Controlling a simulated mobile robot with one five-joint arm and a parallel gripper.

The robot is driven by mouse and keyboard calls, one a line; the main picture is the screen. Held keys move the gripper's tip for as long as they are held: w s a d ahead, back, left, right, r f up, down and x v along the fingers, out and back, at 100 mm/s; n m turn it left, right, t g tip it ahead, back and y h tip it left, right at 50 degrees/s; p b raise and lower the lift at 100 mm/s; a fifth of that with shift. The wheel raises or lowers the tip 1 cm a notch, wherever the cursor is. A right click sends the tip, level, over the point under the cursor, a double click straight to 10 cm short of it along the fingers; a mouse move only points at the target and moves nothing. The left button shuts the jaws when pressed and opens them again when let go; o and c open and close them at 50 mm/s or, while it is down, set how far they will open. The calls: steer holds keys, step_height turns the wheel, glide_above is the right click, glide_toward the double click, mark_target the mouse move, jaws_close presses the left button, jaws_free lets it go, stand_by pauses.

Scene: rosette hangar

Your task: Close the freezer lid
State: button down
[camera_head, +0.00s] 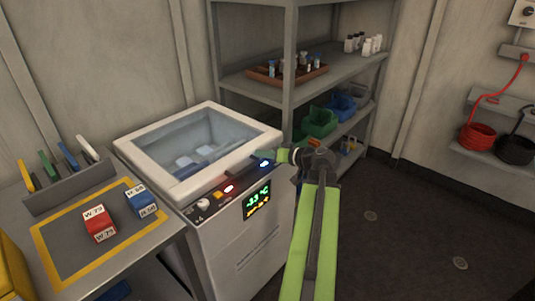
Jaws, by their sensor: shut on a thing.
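The freezer (220,270) is a white box with a dark control panel and a green temperature display on its front. Its lid (140,150) has a white frame around a glass pane and lies nearly flat over the top. Pale blue items show dimly through the glass. I cannot tell whether the lid is fully seated. My gripper (270,156) reaches in from the right and is shut at the lid's front right corner, above the panel's right end. Its fingertips are small here and the exact contact is hard to see.
A bench (130,258) at left holds a red box (98,224), a blue box (141,203) and a rack (70,188) of coloured slabs. A grey shelf unit (290,60) with a tray and bins stands behind the freezer. The floor (420,215) at right is clear.

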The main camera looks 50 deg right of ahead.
steer(key=shift+a+f+n, duration=0.3)
steer(key=shift+a+f, duration=0.25)
steer(key=shift+f, duration=0.05)
steer(key=r+p, duration=0.1)
steer(key=d+r+p, duration=0.1)
steer(key=r+p, duration=0.1)
steer(key=d+r+p, duration=0.1)
steer(key=r, duration=0.1)
steer(key=shift+w+d, duration=0.2)
steer(key=shift+w, duration=0.05)
steer(key=f+p+v, duration=0.1)
steer(key=v, duration=0.9)
steer(key=shift+s+d+f+p, duration=0.35)
steer(key=shift+s+d, duration=0.05)
steer(key=shift+s, duration=0.05)
